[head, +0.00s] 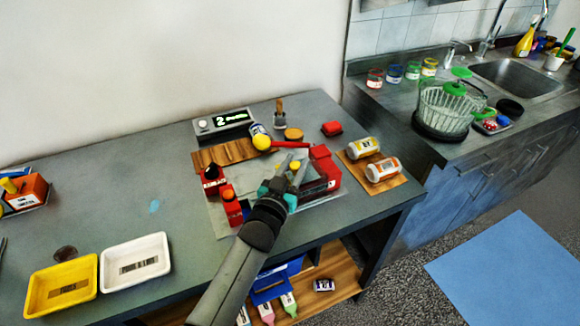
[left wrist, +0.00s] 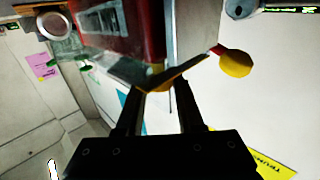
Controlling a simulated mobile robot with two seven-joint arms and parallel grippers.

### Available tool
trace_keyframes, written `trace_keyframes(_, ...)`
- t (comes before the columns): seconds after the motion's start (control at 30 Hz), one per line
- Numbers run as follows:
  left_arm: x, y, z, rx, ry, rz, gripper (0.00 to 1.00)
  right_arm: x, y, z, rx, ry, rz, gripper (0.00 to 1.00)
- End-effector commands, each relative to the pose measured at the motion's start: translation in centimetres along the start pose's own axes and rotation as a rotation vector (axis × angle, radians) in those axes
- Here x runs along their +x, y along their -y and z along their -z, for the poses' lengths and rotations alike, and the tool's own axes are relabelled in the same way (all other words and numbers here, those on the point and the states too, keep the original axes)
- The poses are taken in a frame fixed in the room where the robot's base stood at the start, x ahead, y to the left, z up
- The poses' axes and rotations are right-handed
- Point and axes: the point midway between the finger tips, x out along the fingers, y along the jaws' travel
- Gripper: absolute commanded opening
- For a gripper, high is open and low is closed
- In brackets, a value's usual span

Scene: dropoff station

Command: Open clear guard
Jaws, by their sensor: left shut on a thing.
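The clear guard (head: 247,172) looks like a faint see-through panel on the machine with red blocks in the middle of the table. Its outline is hard to make out in the head view. My left gripper (head: 297,170) reaches over the machine from the front, close to the red block (head: 323,170) on its right side. In the left wrist view, my left gripper (left wrist: 160,92) is closed on a thin dark and yellow strip (left wrist: 178,75), which looks like the guard's edge or handle. The red block (left wrist: 125,28) is just beyond the fingers. My right gripper is out of view.
A red lever with a yellow knob (head: 261,142) stands behind the machine; the knob also shows in the left wrist view (left wrist: 236,64). Two white bottles (head: 363,148) lie on a wooden board at right. Yellow (head: 60,312) and white (head: 136,247) trays lie at front left.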

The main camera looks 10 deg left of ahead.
Motion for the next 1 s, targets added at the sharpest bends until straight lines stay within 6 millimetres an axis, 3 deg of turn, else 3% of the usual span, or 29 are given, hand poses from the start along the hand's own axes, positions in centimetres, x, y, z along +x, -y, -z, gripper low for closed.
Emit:
trace_keyframes(0.07,0.0,0.1,0.0,0.000,0.002,0.001,0.00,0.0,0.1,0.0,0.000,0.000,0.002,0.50)
trace_keyframes(0.1,0.0,0.1,0.0,0.000,0.002,0.001,0.41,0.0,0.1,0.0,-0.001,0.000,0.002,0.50)
trace_keyframes(0.33,-0.1,0.1,0.0,0.000,0.001,0.001,0.66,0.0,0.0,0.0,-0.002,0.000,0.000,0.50)
trace_keyframes(0.67,-0.4,0.1,-0.1,0.000,0.002,0.001,0.66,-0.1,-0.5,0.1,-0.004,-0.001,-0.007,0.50)
trace_keyframes(1.0,-5.1,0.1,0.0,0.000,0.004,0.001,0.66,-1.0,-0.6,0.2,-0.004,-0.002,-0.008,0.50)
